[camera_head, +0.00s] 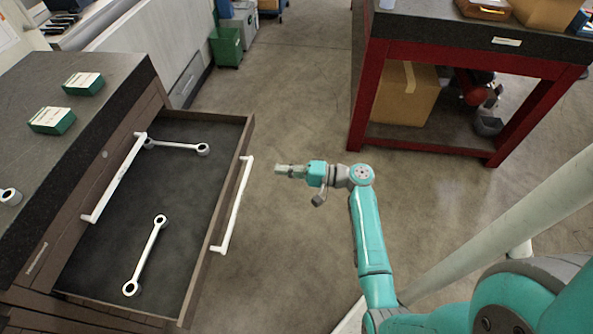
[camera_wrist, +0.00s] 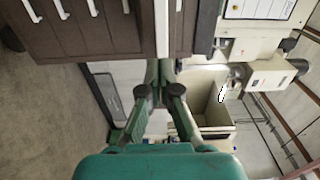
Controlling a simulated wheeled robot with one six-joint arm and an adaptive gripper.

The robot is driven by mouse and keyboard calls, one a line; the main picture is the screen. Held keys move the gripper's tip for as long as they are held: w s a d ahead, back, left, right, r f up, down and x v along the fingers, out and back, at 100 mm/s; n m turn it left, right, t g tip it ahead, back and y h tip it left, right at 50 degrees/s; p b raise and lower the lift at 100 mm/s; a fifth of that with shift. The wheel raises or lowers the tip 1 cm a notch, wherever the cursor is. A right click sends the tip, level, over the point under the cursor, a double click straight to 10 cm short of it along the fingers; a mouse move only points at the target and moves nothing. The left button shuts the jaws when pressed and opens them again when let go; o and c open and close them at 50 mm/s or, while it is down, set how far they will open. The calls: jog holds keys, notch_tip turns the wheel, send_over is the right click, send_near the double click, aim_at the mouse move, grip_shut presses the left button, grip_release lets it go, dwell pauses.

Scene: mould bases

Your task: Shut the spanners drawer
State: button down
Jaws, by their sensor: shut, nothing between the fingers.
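The spanners drawer (camera_head: 190,235) stands pulled out of the brown cabinet at the left, with a dark lining. Two pale ring spanners lie in it: one spanner (camera_head: 148,250) near the front left, another spanner (camera_head: 180,147) at the far end. A white bar handle (camera_head: 234,205) runs along the drawer's front. My gripper (camera_head: 277,169) is shut and empty, to the right of the drawer front near the handle's far end, apart from it. In the wrist view my gripper's fingers (camera_wrist: 160,75) meet below a white bar, which seems to be this handle (camera_wrist: 162,30).
Another white handle (camera_head: 115,180) sits on the cabinet face above the open drawer. Green-and-white boxes (camera_head: 52,120) lie on the dark cabinet top. A red-framed bench (camera_head: 358,95) with a cardboard box (camera_head: 405,95) below stands at the upper right. The floor between is clear.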

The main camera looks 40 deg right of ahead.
jog(key=x, duration=0.7)
dwell(0.3)
